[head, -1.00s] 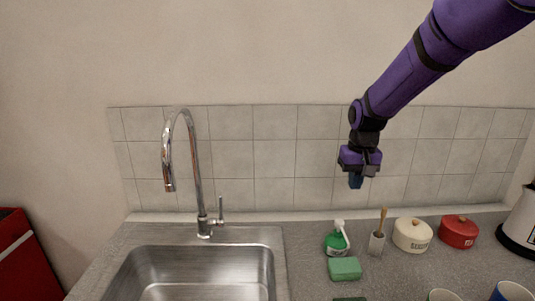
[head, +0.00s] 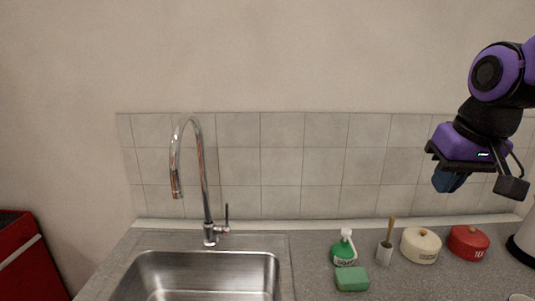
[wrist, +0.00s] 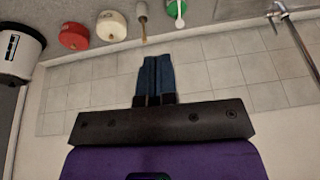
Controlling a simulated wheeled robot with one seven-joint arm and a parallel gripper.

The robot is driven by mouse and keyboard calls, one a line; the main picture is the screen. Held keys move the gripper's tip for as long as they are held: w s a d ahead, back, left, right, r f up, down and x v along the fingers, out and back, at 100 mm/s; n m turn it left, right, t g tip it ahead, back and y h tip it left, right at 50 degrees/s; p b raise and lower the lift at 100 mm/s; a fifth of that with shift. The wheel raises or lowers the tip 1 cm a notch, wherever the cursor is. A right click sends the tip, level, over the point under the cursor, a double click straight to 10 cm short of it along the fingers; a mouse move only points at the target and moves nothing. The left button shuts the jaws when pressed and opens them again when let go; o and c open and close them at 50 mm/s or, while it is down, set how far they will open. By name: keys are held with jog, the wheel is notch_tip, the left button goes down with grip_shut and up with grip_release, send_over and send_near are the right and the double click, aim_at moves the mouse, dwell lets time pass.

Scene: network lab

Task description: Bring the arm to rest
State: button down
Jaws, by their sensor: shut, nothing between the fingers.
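My purple arm comes in at the right edge of the head view. My gripper (head: 449,181) hangs above the right part of the counter, in front of the tiled wall, with blue fingers pointing down. In the wrist view my gripper (wrist: 154,75) shows its two blue fingers side by side, touching, with nothing between them. It touches nothing on the counter.
Below on the counter (head: 315,258) are a green soap bottle (head: 345,250), green sponge (head: 352,279), brush in a holder (head: 385,252), cream pot (head: 420,246), red pot (head: 467,243) and kettle (head: 525,240). A sink (head: 205,275) with tall faucet (head: 205,185) is left.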

jog(key=s+d+t, duration=0.1)
jog(key=s, duration=0.9)
jog(key=shift+s+f+h, duration=0.15)
jog(key=shift+s+h, duration=0.05)
jog(key=shift+h, duration=0.1)
